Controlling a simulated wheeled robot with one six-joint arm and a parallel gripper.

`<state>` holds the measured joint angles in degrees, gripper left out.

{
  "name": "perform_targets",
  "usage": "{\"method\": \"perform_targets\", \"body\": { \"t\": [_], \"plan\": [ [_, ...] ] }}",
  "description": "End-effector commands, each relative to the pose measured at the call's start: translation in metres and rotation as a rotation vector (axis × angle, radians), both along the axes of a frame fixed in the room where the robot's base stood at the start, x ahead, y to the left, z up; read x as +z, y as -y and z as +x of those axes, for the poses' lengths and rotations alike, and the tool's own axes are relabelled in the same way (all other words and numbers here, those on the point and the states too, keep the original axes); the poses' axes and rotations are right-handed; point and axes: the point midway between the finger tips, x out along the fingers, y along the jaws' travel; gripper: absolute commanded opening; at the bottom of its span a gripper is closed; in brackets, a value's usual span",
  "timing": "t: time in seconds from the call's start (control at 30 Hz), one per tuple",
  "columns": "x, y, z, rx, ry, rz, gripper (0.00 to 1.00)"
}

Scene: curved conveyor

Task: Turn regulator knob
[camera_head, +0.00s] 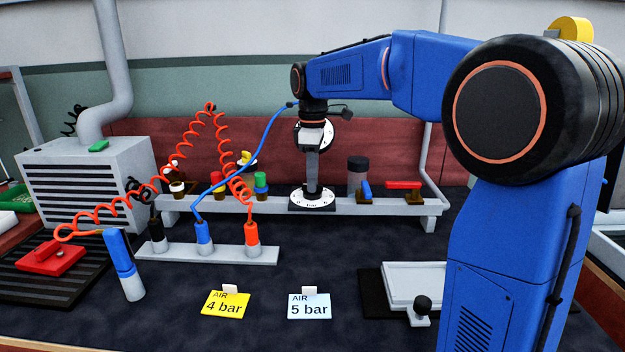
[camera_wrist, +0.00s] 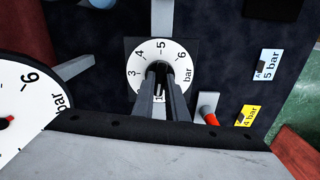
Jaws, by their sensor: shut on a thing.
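The regulator knob (camera_wrist: 158,69) is dark and sits at the centre of a white dial plate (camera_wrist: 133,87) marked in bar, with 3, 4, 5 and 6 readable in the wrist view. My gripper (camera_wrist: 160,75) points down and is shut on the knob; its fingers hide most of the knob and the lower part of the dial. In the head view my gripper (camera_head: 312,184) stands upright over the dial plate (camera_head: 299,203) on the grey rail. A round white pressure gauge (camera_head: 328,135) is partly hidden behind my gripper. It fills the left of the wrist view (camera_wrist: 22,130).
A yellow "AIR 4 bar" card (camera_head: 225,304) and a light blue "AIR 5 bar" card (camera_head: 309,305) stand on the dark table. A blue hose (camera_head: 247,146) and red coiled hoses (camera_head: 222,140) pass left of my gripper. A red-handled valve (camera_head: 405,187) is to the right.

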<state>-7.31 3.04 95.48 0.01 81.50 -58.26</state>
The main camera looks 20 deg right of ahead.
Motion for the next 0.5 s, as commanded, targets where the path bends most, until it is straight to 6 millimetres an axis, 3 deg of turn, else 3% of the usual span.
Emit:
{"method": "perform_targets", "body": {
  "t": [0.5],
  "plan": [
    [0.0005,0.0,0.0003,-0.455,0.001,0.0,0.0]
  ]
}}
